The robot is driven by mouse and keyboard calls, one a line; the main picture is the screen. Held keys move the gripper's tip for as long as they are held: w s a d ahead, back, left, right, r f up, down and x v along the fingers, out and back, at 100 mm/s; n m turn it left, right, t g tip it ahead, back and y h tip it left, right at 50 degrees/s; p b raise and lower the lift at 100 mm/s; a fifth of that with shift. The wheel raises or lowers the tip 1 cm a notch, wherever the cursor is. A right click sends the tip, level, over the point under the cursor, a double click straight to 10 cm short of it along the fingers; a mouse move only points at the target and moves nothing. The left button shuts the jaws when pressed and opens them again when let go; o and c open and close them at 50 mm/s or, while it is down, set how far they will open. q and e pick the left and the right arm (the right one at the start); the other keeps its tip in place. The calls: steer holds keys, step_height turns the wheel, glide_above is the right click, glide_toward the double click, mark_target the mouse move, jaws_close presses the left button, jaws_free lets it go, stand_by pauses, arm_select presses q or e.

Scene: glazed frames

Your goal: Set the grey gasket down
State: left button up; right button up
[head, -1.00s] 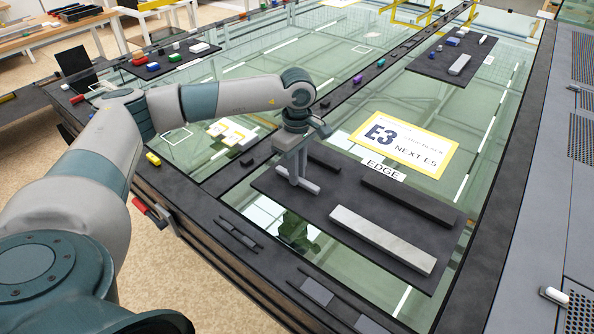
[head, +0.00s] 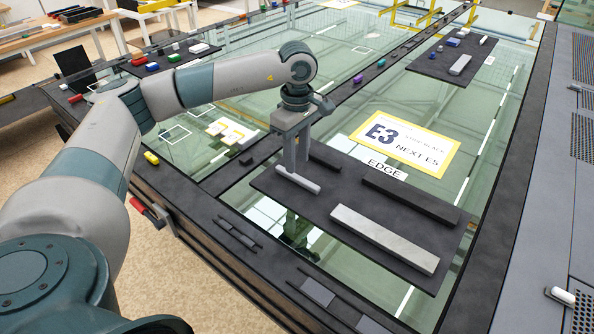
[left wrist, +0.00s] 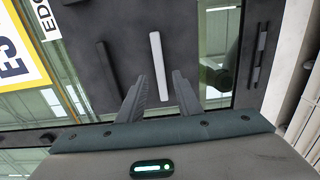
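The grey gasket (head: 300,181), a thin light-grey strip, lies on the dark mat (head: 335,218) near its left end. It also shows in the left wrist view (left wrist: 156,58), lying flat on the dark surface with its near end between my fingers. My left gripper (head: 295,165) points down above the gasket. In the left wrist view my left gripper (left wrist: 160,82) has its two fingers spread, with clear gaps on both sides of the strip. My right gripper is not in any view.
On the mat are a larger light-grey bar (head: 385,238), a long black bar (head: 410,201) and a shorter black strip (head: 325,162). A yellow-edged E3 sign (head: 405,143) lies behind. Glass panes surround the mat, with dark rails along the edge.

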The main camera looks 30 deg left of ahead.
mark_target(297, 176)
arm_select(q)
step_height(297, 176, up, 7)
steer(key=b, duration=0.2)
steer(key=shift+r, duration=0.2)
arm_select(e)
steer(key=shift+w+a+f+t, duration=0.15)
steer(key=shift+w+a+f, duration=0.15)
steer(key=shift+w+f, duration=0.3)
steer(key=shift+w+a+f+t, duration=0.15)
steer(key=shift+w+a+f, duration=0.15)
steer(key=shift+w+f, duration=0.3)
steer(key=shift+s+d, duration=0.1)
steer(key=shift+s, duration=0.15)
